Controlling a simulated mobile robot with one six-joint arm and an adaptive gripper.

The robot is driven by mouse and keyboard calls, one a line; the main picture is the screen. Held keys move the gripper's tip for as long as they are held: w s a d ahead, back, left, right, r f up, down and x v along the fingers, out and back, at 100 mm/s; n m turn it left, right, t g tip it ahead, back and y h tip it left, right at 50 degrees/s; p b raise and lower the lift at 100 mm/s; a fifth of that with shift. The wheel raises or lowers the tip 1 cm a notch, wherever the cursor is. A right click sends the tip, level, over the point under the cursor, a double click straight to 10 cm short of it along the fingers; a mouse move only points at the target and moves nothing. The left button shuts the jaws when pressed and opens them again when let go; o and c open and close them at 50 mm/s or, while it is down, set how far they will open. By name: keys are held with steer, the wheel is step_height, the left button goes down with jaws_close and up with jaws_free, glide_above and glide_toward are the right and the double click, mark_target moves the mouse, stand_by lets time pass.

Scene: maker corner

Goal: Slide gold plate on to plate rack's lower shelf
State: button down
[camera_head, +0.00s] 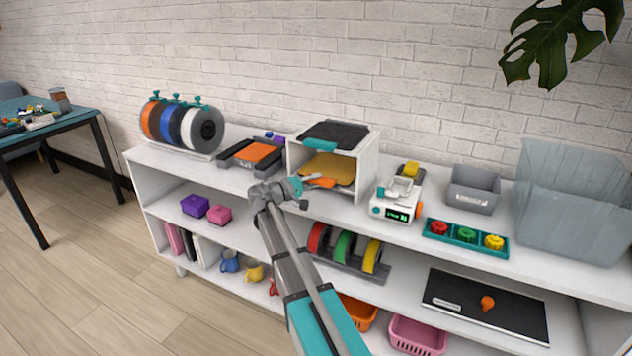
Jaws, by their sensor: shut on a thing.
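The plate rack (368,162) is a white open-fronted box on the top of the shelf unit, right of centre. The gold plate (335,165) lies inside the rack's lower opening, below the upper level. Its orange tab (321,182) points out of the front toward my gripper. My gripper (305,186) is at the front of the rack, shut on the orange tab. The jaw contact is small and partly hidden by the gripper. The plate's back end is hidden under the upper level, so I cannot tell how deep it sits.
A dark plate with a teal tab (320,143) lies on the rack's upper level. An orange-topped tray (252,154) stands close on the left, a white device (394,205) close on the right. Spools (182,126) stand farther left. A grey bin (472,192) stands right.

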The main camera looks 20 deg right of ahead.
steer(key=shift+f, duration=0.25)
stand_by(0.4)
steer(key=shift+c, duration=2.2)
jaws_free()
steer(key=o, duration=0.4)
steer(key=shift+o, duration=0.2)
steer(key=shift+f+b, duration=0.6)
steer(key=shift+b, duration=0.1)
steer(key=s+a, duration=0.4)
steer(key=a, duration=0.2)
steer(key=shift+s, duration=0.35)
stand_by(1.7)
steer(key=shift+s, duration=0.1)
